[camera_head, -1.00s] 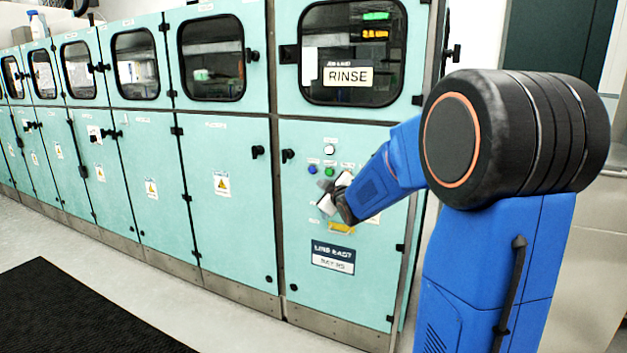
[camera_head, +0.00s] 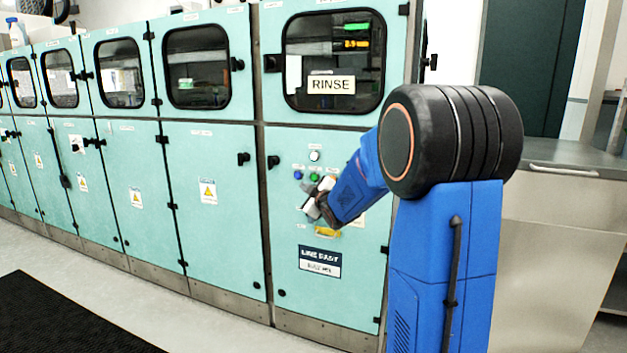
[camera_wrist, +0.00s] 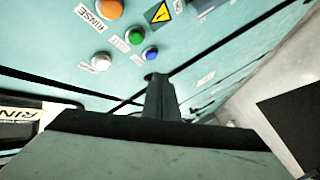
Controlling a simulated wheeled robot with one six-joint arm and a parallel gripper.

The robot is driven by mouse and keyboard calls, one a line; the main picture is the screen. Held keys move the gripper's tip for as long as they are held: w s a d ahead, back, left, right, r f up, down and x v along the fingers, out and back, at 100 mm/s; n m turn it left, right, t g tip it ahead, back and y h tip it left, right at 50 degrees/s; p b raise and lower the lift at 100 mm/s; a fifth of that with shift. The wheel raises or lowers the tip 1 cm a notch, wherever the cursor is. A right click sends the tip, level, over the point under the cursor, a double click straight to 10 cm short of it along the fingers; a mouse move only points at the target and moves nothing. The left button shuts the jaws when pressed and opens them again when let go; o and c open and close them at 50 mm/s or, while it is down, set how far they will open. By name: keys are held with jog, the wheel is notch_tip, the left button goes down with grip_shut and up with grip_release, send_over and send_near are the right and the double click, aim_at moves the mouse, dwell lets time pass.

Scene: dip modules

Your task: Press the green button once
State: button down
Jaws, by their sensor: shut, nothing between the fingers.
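The green button (camera_head: 315,177) is on the teal panel below the RINSE window. It also shows in the wrist view (camera_wrist: 134,37), uncovered, beside the blue button (camera_wrist: 151,54). My gripper (camera_head: 311,205) is shut and empty, just below the green button in the head view. It looks close to the panel; I cannot tell whether it touches.
A white button (camera_wrist: 100,62) and an orange one (camera_wrist: 109,9) are near the green button. A black door latch (camera_head: 273,161) sticks out left of the buttons. A steel counter (camera_head: 560,180) stands at right. A black mat (camera_head: 50,320) lies on the floor.

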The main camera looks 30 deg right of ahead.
aim_at(313, 181)
jog(key=shift+w+d, duration=0.95)
jog(key=shift+d, duration=0.3)
jog(key=shift+w+d, duration=0.95)
jog(key=shift+d, duration=0.25)
jog(key=shift+w+d, duration=0.1)
jog(key=shift+d, duration=0.05)
jog(key=shift+w+d, duration=0.15)
jog(key=shift+d, duration=0.05)
